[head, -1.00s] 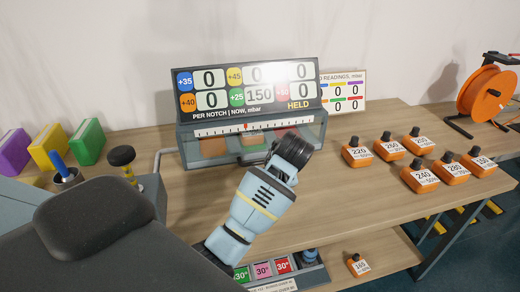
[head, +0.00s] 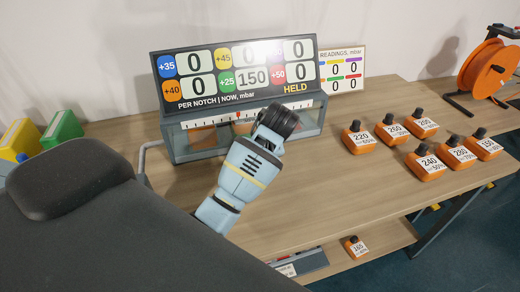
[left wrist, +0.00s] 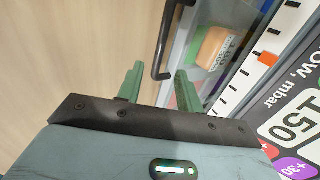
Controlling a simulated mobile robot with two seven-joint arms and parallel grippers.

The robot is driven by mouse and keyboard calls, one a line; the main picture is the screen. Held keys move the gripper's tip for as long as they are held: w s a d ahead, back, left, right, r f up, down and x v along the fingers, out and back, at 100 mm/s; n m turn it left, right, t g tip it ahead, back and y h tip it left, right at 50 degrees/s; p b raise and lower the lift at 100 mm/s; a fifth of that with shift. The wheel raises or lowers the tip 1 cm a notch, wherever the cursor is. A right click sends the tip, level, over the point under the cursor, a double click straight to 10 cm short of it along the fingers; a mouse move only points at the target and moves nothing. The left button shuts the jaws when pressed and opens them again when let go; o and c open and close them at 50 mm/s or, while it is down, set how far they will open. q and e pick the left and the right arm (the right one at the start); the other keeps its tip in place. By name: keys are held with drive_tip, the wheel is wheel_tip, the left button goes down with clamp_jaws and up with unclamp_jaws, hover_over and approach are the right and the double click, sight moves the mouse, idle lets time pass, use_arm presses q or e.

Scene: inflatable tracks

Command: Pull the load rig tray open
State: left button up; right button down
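The load rig (head: 165,138) stands at the back of the bench, with a sloped display board reading 150 and HELD above a clear-fronted tray section (head: 202,141). The left wrist view shows a black bar handle (left wrist: 165,38) on the front, with an orange block (left wrist: 214,47) behind the clear panel. My left gripper (left wrist: 158,82) is open. Its two green fingertips are apart, with the handle's near end between or just beyond them; contact cannot be told. In the head view my left wrist (head: 255,150) covers the front's right-middle part and hides the fingers. My right gripper is not in view.
Several orange labelled weights (head: 427,165) stand on the bench to the right. Another (head: 355,246) sits on the lower shelf. An orange cable reel (head: 487,72) is at the far right. A grey side rail (head: 143,160) projects left of the rig. Bare bench lies in front.

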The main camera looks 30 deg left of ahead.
use_arm(q)
drive_tip(key=shift+x, duration=3.45)
drive_tip(key=shift+a, duration=0.1)
clamp_jaws()
